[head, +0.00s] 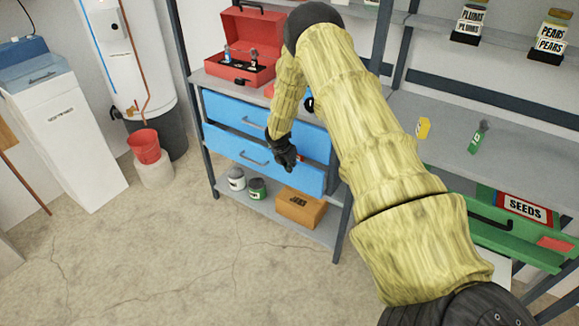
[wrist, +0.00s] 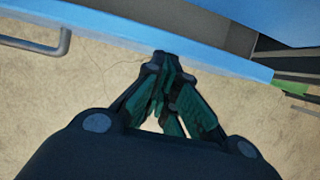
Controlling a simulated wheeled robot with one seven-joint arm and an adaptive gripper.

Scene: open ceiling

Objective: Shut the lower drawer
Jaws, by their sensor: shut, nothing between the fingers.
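The lower drawer (head: 232,147) is the lower of two blue drawer fronts in the left shelf unit, with a grey bar handle. In the wrist view, the blue front's top edge (wrist: 205,47) has a grey gap behind it, so it appears partly open. My gripper (head: 290,164) is shut and empty, in front of the right part of the lower drawer. In the wrist view, its fingertips (wrist: 160,58) are close to the blue front, right of the handle (wrist: 50,46); I cannot tell whether they touch. My arm hides part of the drawers' right end.
The upper blue drawer (head: 237,112) is above, under an open red toolbox (head: 240,50). Cans (head: 257,188) and a cardboard box (head: 299,206) stand on the bottom shelf. An open green drawer (head: 520,245) juts out at right. The floor in front is clear.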

